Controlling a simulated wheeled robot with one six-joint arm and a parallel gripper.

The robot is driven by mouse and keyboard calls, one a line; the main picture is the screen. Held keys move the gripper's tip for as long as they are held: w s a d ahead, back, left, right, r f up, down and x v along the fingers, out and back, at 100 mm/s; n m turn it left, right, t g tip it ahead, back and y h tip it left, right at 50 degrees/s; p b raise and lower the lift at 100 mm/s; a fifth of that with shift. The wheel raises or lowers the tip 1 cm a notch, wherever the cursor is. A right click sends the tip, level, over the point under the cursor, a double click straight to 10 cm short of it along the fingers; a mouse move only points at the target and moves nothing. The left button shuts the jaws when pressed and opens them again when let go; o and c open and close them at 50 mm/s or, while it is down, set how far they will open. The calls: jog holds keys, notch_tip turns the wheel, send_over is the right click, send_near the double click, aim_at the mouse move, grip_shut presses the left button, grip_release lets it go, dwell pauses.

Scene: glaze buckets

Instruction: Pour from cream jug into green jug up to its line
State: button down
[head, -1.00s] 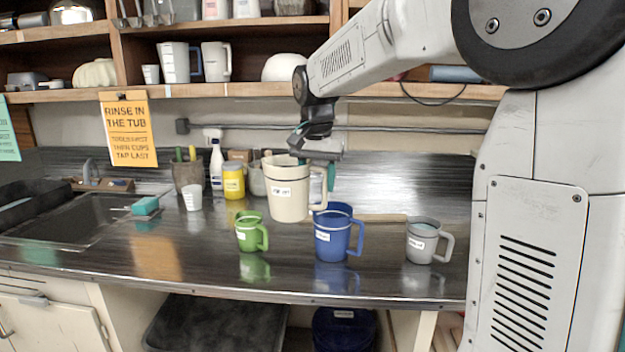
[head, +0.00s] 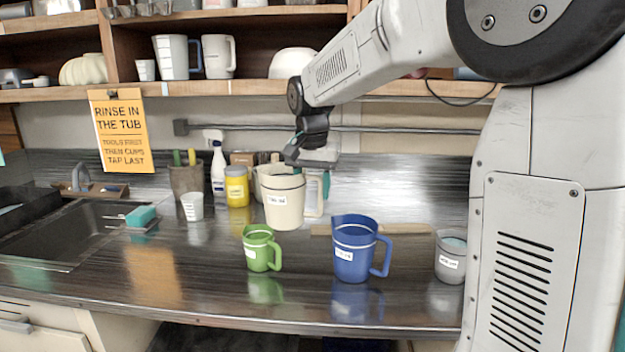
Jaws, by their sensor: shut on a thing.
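The cream jug (head: 283,205) with a white label hangs upright in the air above the counter, just behind and above the green jug. My gripper (head: 304,160) is above it at its rim and handle side, shut on the jug; the fingertips are hard to make out. The green jug (head: 258,250) stands upright on the counter with its handle to the right. Its label faces left of front. The cream jug is apart from the green jug, and no stream of liquid shows.
A blue jug (head: 354,250) stands right of the green jug, and a grey cup (head: 449,262) further right by my body. A yellow jar (head: 237,188), a spray bottle (head: 218,170) and a white cup (head: 192,206) stand behind. The sink (head: 60,235) is at left.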

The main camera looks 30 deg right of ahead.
aim_at(312, 213)
jog(key=shift+f, duration=0.6)
jog(key=shift+s+d+r+g+h, duration=0.1)
jog(key=shift+d+r+g+h, duration=0.05)
jog(key=shift+r+g+h, duration=0.55)
jog(key=shift+f+g+h, duration=0.5)
jog(key=shift+f+g, duration=0.1)
jog(key=shift+f, duration=0.35)
jog(key=shift+s+f, duration=0.1)
jog(key=shift+f, duration=0.3)
jog(key=shift+r, duration=0.15)
jog(key=shift+f+g+h, duration=0.3)
jog(key=shift+f, duration=0.5)
jog(key=shift+r+g+h, duration=0.4)
jog(key=shift+r+g, duration=0.05)
jog(key=shift+g, duration=0.05)
jog(key=shift+f, duration=0.6)
jog(key=shift+w+a, duration=0.25)
jog(key=shift+w+a+r+g+h, duration=0.2)
jog(key=shift+r+g+h, duration=0.4)
jog(key=shift+h, duration=0.1)
